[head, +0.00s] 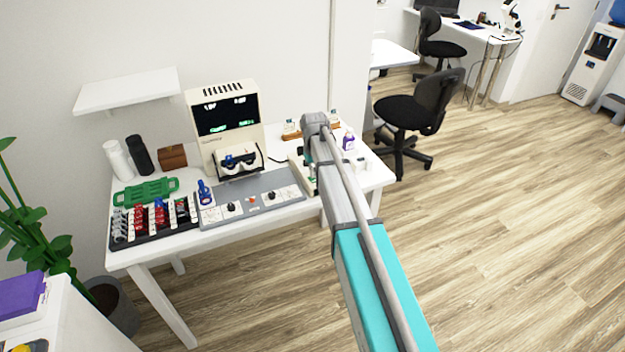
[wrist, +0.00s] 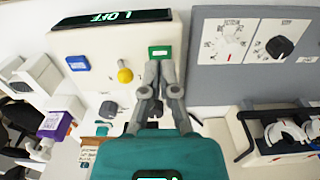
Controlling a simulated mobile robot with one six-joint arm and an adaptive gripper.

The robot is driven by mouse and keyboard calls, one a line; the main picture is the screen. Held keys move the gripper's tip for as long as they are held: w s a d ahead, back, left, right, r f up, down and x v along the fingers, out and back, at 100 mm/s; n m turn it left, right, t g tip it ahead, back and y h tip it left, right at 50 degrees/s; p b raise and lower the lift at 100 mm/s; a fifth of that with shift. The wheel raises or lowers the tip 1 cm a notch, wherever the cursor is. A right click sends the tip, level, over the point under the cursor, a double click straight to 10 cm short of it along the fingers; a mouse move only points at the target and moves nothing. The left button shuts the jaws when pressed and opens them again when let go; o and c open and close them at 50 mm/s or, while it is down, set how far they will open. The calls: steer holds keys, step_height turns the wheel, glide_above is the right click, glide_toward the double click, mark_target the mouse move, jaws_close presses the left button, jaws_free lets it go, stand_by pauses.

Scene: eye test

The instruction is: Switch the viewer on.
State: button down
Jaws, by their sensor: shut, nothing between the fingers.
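The viewer (head: 241,132) is a cream upright unit at the back of the white table, with a dark screen showing faint white and green marks and a dark-and-white eyepiece below. Its lower part (wrist: 285,135) shows at the lower right of the wrist view. My gripper (wrist: 160,66) is shut and empty over a cream switch box (wrist: 108,44). Its fingertips are right by a green-framed switch (wrist: 160,52); I cannot tell whether they touch it. The box also has a blue switch (wrist: 78,63), a yellow knob (wrist: 125,75) and a dark display with green characters, seemingly "1 OFF". In the head view my arm hides most of this box.
A grey panel (head: 247,191) with black knobs lies beside the box. A black tray (head: 143,231) of small parts, a green rack (head: 146,192) and a blue bottle (head: 205,193) stand left. A purple bottle (head: 348,140) stands right of my arm.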

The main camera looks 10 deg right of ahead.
mark_target(314, 180)
steer(key=shift+f+b, duration=1.05)
steer(key=shift+f, duration=0.05)
stand_by(0.9)
steer(key=shift+r, duration=0.1)
steer(key=shift+r+p, duration=3.5)
steer(key=shift+p, duration=0.05)
steer(key=s+m, duration=0.2)
steer(key=s, duration=2.5)
steer(key=shift+a, duration=0.45)
